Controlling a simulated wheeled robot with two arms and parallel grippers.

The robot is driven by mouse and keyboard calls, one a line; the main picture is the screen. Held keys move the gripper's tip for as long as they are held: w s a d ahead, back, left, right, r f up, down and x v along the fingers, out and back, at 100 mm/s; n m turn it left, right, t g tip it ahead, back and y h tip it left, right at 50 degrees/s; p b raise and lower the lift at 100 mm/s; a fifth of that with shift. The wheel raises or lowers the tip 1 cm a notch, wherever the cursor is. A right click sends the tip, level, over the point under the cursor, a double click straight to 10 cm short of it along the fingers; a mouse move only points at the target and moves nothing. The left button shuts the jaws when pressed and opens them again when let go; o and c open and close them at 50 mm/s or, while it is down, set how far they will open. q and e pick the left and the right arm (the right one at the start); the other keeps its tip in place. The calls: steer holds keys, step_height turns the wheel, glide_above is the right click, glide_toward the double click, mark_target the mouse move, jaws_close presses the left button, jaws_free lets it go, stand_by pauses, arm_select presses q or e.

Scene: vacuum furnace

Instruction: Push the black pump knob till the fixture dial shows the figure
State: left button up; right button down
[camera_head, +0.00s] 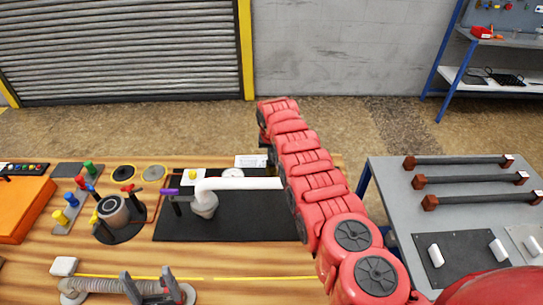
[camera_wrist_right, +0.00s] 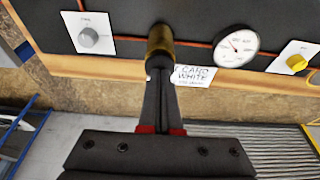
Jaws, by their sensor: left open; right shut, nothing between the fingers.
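In the right wrist view my right gripper (camera_wrist_right: 158,66) is shut and empty. Its tips meet the near end of a brass-coloured cylinder (camera_wrist_right: 160,40) on the dark panel; a black knob is not clearly visible there, and contact is hard to judge. The white round dial (camera_wrist_right: 236,44) is right of the cylinder; its needle points up-left and its figures are too small to read. The dial also shows in the head view (camera_head: 232,173), where the red right arm hides the right gripper.
A grey knob (camera_wrist_right: 89,37) and a yellow knob (camera_wrist_right: 297,62) flank the cylinder and dial. A printed white card (camera_wrist_right: 195,78) hangs below. A white pipe (camera_head: 240,184) crosses the black mat. A grey table (camera_head: 395,190) with several rods stands right.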

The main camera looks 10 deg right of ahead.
steer(key=shift+s+f, duration=0.1)
steer(key=shift+r, duration=0.3)
steer(key=r, duration=0.3)
steer(key=shift+w+b, duration=0.2)
steer(key=shift+b, duration=0.2)
steer(key=p+v, duration=0.4)
steer(key=p, duration=0.2)
step_height(320, 180, up, 6)
steer(key=p, duration=0.2)
glide_above(272, 164)
steer(key=s, duration=0.2)
steer(key=shift+w+a+r, duration=0.15)
steer(key=shift+a+r, duration=0.05)
steer(key=shift+a, duration=0.05)
stand_by(0.5)
